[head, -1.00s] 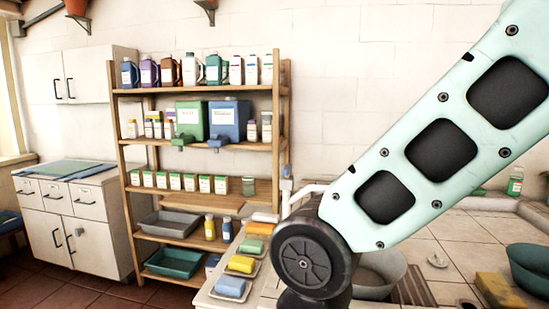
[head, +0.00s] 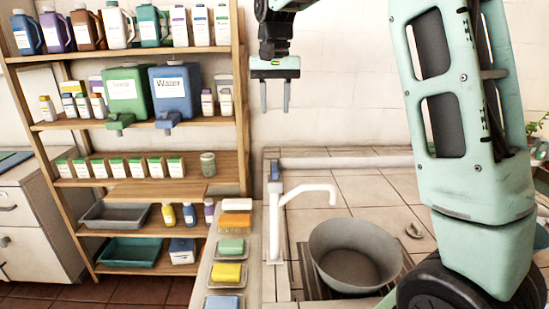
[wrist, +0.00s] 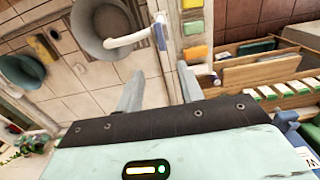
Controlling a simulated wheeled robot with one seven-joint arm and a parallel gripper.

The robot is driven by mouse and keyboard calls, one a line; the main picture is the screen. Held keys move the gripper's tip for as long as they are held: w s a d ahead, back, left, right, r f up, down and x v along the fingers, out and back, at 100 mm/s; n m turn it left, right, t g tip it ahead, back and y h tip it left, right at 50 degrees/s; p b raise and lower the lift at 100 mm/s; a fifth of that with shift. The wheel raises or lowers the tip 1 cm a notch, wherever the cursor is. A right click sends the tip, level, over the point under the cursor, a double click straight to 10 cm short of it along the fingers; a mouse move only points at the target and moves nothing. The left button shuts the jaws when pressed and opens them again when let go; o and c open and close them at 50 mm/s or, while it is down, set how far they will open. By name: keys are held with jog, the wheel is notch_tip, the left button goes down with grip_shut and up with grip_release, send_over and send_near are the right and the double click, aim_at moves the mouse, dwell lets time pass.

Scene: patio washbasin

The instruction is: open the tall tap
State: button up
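The tall tap (head: 279,207) is white and stands upright at the left end of the tiled counter, with its spout reaching right over a grey basin (head: 357,259). A small blue piece (head: 276,172) sits on top of the tap. My gripper (head: 275,108) is open and empty, pointing down, above the tap and apart from it. In the wrist view my gripper (wrist: 157,80) shows its two fingers spread, with the tap's white spout (wrist: 126,40) and blue top (wrist: 161,36) beyond them.
A wooden shelf (head: 205,190) with bottles and two large containers, green (head: 127,93) and blue (head: 174,91), stands to the left. Soap bars, including a yellow one (head: 227,273), lie along the counter's left edge. The space between my gripper and the tap looks clear.

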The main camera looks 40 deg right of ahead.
aim_at(275, 166)
notch_tip(275, 166, down, 16)
jog(key=p, duration=0.2)
jog(key=shift+f+p, duration=0.1)
jog(key=shift+p, duration=0.25)
grip_shut()
